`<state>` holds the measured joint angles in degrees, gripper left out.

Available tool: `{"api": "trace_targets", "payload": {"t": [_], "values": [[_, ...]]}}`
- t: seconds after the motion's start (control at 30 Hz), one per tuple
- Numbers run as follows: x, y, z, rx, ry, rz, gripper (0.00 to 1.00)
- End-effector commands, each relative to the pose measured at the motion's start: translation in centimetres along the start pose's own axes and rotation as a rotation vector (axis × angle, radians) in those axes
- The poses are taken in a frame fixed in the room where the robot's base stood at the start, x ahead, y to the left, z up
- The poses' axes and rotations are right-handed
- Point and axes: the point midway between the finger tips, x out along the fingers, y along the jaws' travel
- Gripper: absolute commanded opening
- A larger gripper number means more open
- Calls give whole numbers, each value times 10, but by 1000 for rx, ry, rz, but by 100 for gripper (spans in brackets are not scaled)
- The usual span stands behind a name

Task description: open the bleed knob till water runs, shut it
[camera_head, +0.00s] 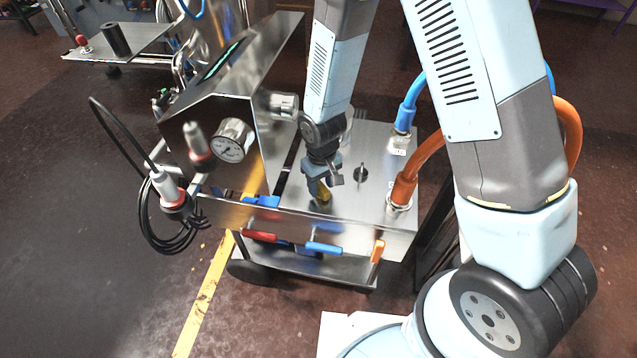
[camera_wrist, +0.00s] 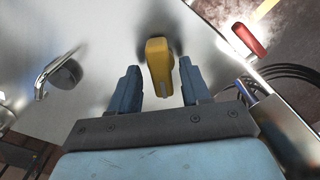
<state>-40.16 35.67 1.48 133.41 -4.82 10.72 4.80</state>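A yellow knob (camera_wrist: 159,62) stands on the steel top of the cart (camera_head: 378,142). In the wrist view it sits between the two blue fingers of my gripper (camera_wrist: 160,82), with a gap on each side. My gripper is open and does not visibly touch the knob. No label on the knob can be read, and no running water is visible.
A small dark knob (camera_head: 361,174) stands right of my gripper. Orange (camera_head: 421,158) and blue (camera_head: 410,101) hoses join the top at the right. Red (camera_head: 259,236) and blue (camera_head: 324,248) handles line the front edge. A pressure gauge (camera_head: 233,140) is at left.

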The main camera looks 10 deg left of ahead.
Motion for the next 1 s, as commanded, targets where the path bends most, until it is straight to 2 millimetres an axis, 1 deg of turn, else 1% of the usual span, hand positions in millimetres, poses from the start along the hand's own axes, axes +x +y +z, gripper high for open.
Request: {"api": "trace_targets", "payload": {"t": [0.27, 0.37, 0.47, 0.77, 1.0], "values": [[0, -1, 1, 0, -3, 0, 49], [-5, -1, 1, 0, -2, -1, 49], [-14, 0, 0, 0, -1, -1, 49], [-57, 0, 0, 1, 0, -1, 49], [-94, 0, -1, 1, 1, 0, 49]]}}
